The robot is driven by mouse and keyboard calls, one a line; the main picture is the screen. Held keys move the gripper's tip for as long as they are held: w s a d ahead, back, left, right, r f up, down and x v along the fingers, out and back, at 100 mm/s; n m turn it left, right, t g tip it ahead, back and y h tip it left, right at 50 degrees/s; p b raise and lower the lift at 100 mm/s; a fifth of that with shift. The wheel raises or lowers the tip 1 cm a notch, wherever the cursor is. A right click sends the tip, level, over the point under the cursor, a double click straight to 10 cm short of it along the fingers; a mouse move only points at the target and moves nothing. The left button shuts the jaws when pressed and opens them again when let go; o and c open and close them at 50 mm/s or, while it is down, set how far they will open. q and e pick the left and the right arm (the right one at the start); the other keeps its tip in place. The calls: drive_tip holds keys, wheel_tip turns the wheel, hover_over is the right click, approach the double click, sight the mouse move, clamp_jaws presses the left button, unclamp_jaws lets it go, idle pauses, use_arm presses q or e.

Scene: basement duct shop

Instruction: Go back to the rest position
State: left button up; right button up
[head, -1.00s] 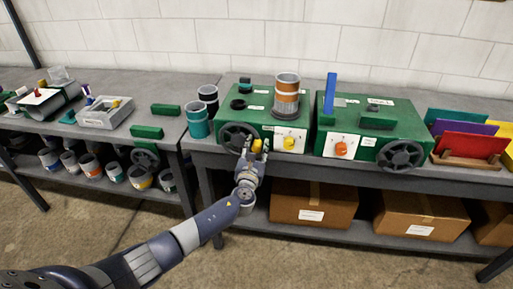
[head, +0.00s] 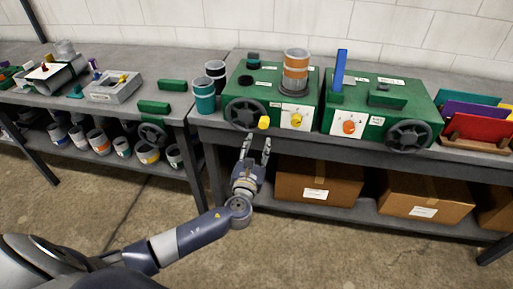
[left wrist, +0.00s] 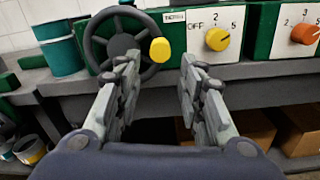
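My left gripper (head: 256,150) is open and empty, in front of the bench edge and below the left green machine (head: 243,88). In the left wrist view its two fingers (left wrist: 155,100) stand apart with nothing between them. Beyond them are a black handwheel (left wrist: 122,45) with a yellow knob (left wrist: 160,50) and a yellow dial (left wrist: 217,39). The gripper touches none of these. The handwheel also shows in the head view (head: 243,113). My right gripper is not in view.
The right green machine (head: 415,98) has an orange dial (head: 348,127) and its own handwheel (head: 409,136). Teal and black cups stand left of the machines. Cardboard boxes (head: 318,182) sit on the lower shelf. The floor (head: 330,250) in front is clear.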

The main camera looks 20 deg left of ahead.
use_arm(q)
drive_tip(key=shift+s, duration=0.25)
idle(0.3)
drive_tip(key=s+a+f+n+g+h, duration=0.1)
drive_tip(key=s+f+n+g, duration=0.35)
drive_tip(key=f, duration=0.75)
drive_tip(key=s+a+f+n+g, duration=0.15)
drive_tip(key=s+f+n, duration=0.35)
drive_tip(key=s+f, duration=0.5)
drive_tip(key=s+f+n+g+h, duration=0.1)
drive_tip(key=s+f+n+g, duration=0.35)
drive_tip(key=f, duration=0.95)
drive_tip(key=s+d+f+n+g, duration=0.2)
drive_tip(key=s+f+n, duration=0.3)
drive_tip(key=s, duration=0.6)
drive_tip(key=s+d+f+n+g+h, duration=0.1)
drive_tip(key=s+f+n, duration=0.5)
drive_tip(key=s, duration=0.6)
drive_tip(key=s+d+f+n+g+h, duration=0.1)
drive_tip(key=s+d+f+n+g, duration=0.2)
drive_tip(key=s, duration=0.8)
wheel_tip(320, 180, down, 2)
drive_tip(key=n, duration=0.4)
drive_tip(key=shift+s+f+n, duration=0.15)
drive_tip(key=shift+f+n, duration=0.05)
drive_tip(key=shift+n, duration=0.2)
